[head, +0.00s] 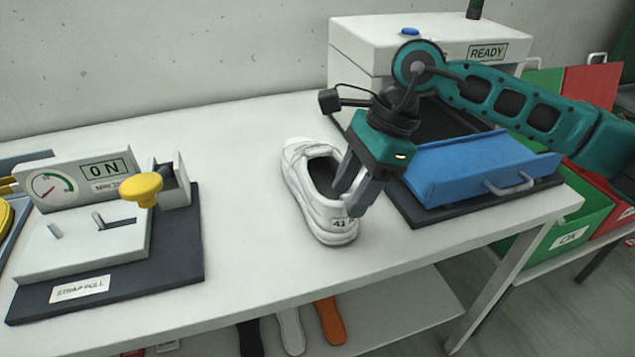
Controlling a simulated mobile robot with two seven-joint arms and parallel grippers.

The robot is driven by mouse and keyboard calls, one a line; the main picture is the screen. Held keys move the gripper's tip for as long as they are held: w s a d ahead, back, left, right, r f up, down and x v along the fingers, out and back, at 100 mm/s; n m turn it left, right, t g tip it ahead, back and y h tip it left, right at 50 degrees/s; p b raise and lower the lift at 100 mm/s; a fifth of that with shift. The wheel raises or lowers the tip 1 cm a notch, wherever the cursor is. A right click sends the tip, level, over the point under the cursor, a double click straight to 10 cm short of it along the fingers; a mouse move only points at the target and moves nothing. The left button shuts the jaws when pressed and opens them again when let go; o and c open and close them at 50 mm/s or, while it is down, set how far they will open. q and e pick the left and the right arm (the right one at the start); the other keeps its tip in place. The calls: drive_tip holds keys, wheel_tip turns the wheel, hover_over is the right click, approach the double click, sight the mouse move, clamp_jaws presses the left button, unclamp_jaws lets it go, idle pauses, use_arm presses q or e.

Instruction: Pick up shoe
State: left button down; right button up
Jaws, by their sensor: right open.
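A white shoe (297,180) stands upright on the white table, toe toward the wall and heel toward the front edge. A small label marked 41 is on its heel. My right gripper (346,203) points down at the heel end of the shoe. Its grey fingers are apart, one at the shoe's opening and the other by the outer right side of the heel. I cannot tell whether either finger touches the shoe. My left gripper is not in view.
A strap pull device (85,240) with a yellow knob (142,188) stands on the left. A white machine marked READY (360,50) with a blue hinged flap (465,170) stands on the right. Green (560,235) and red bins are beyond the table. Clear table (240,180) lies left of the shoe.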

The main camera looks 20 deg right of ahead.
sight(330, 234)
drive_tip(key=shift+x, duration=2.75)
drive_tip(key=shift+s+d, duration=0.1)
clamp_jaws()
drive_tip(key=shift+r, duration=0.1)
